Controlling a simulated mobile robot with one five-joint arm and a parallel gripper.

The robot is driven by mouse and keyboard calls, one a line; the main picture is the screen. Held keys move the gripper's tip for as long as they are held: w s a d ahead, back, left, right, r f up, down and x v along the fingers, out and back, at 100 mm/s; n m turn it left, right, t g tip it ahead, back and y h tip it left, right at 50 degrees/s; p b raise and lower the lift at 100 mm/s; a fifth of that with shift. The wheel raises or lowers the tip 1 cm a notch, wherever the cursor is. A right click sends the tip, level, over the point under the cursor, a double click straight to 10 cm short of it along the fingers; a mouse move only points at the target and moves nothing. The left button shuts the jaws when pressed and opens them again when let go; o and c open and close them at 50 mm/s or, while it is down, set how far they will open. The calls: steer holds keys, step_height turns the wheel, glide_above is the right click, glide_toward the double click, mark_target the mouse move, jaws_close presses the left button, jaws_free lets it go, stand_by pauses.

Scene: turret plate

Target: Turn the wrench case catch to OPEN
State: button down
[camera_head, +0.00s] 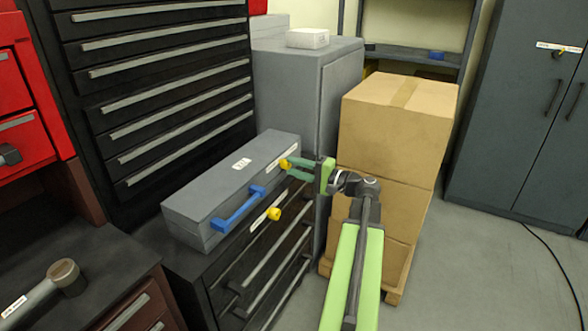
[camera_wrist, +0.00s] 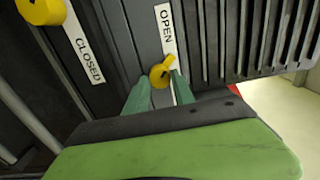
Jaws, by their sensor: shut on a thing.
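The grey wrench case (camera_head: 215,185) lies on a dark drawer cabinet, with a blue handle (camera_head: 238,208) on its front. A yellow catch (camera_head: 284,164) is at the right end of its front; it also shows in the wrist view (camera_wrist: 160,76). My gripper (camera_head: 291,168) is shut on this catch, with one green finger on each side (camera_wrist: 161,84). The catch's tab points up and slightly right, toward the OPEN label (camera_wrist: 166,30). A second yellow catch (camera_head: 274,213) is nearer the handle; in the wrist view a yellow knob (camera_wrist: 42,10) sits beside the CLOSED label (camera_wrist: 87,48).
Stacked cardboard boxes (camera_head: 396,125) on a pallet stand close to the right of my arm. A grey cabinet (camera_head: 310,90) is behind the case, and a tall dark drawer cabinet (camera_head: 165,85) is behind left. Floor (camera_head: 470,270) is clear at right, apart from a cable.

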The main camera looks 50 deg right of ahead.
steer(key=shift+d, duration=0.15)
steer(key=c, duration=1.1)
jaws_free()
steer(key=shift+o, duration=0.2)
steer(key=shift+s, duration=0.1)
steer(key=v, duration=1.7)
steer(key=shift+s, duration=0.15)
